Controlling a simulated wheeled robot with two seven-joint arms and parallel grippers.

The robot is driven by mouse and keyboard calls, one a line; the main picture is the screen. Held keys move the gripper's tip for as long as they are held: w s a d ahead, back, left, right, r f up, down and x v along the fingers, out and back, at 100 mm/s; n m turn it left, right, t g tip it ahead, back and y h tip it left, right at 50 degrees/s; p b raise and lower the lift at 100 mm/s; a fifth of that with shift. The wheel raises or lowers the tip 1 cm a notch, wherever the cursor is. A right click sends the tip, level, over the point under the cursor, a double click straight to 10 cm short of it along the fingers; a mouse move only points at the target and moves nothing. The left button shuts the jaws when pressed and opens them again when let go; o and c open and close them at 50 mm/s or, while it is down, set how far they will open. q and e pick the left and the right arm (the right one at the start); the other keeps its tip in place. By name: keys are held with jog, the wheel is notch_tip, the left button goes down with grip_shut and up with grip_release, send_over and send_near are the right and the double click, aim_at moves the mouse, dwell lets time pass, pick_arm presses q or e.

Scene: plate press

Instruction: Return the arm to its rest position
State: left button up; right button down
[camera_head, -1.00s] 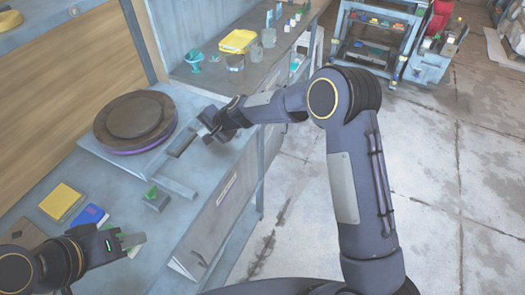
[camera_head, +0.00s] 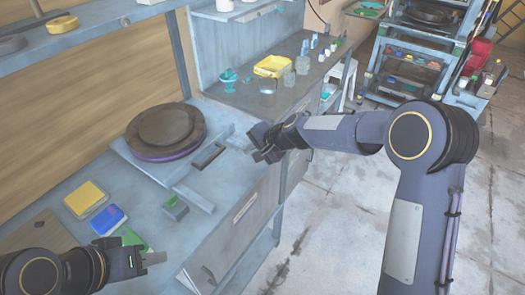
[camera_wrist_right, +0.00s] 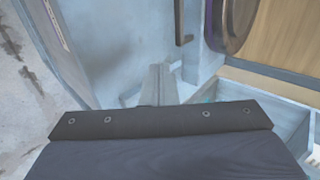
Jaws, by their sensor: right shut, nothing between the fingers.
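My right gripper (camera_head: 264,152) is shut and empty over the front edge of the bench, to the right of the plate press, apart from it. The press has a stack of round brown plates (camera_head: 168,126) with a purple rim, on a pale base with a dark handle bar (camera_head: 207,157). In the right wrist view, part of the round plate (camera_wrist_right: 232,22) shows at the top right. My left gripper (camera_head: 155,258) is low at the left over the bench; its finger gap is not clear.
A small box with a green button (camera_head: 175,208) sits at the bench front. Yellow (camera_head: 86,198) and blue (camera_head: 107,220) blocks lie at the left. A yellow tray (camera_head: 273,66) and cups stand at the back. The floor (camera_head: 340,215) at the right is open.

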jog(key=s+d+r+n+h, duration=0.1)
jog(key=s+d+r, duration=0.5)
jog(key=s+d, duration=0.2)
jog(key=s+d+r+n, duration=0.2)
jog(key=s+d+r, duration=0.45)
jog(key=s, duration=0.25)
jog(key=s+d+f+n+h, duration=0.1)
jog(key=s+d, duration=0.3)
jog(key=s, duration=0.5)
jog(key=s+d+f+n+h, duration=0.1)
jog(key=s+d+f, duration=0.2)
jog(key=s, duration=0.7)
jog(key=shift+s+d+f+n+h, duration=0.3)
jog(key=shift+d+f+h, duration=0.1)
jog(key=shift+f, duration=0.2)
